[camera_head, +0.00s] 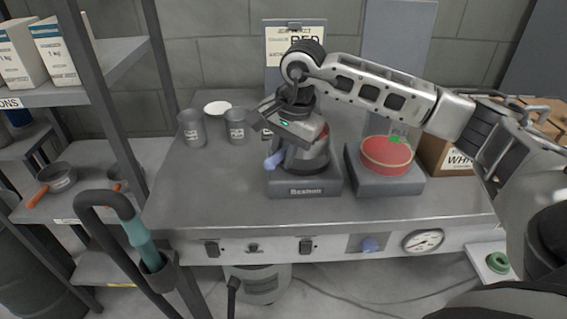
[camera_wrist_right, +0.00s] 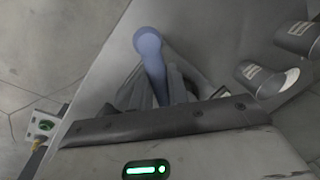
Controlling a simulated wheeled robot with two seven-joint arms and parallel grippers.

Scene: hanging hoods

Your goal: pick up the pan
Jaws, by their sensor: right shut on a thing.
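A dark pan (camera_head: 316,160) with a blue handle (camera_head: 272,160) is at the grey burner unit (camera_head: 305,191) on the steel counter. My right gripper (camera_head: 287,146) reaches down over it from the right and hides part of its body. In the right wrist view the blue handle (camera_wrist_right: 149,48) sticks out between the fingers (camera_wrist_right: 165,92), which are shut on it. I cannot tell whether the pan touches the burner. My left gripper is not in view.
A red round-topped item (camera_head: 387,152) sits on a second grey unit to the right. Two grey cups (camera_head: 191,130) and a white bowl (camera_head: 217,107) stand at the counter's back left. An orange-handled pan (camera_head: 58,177) is on the left shelf. The counter's front left is clear.

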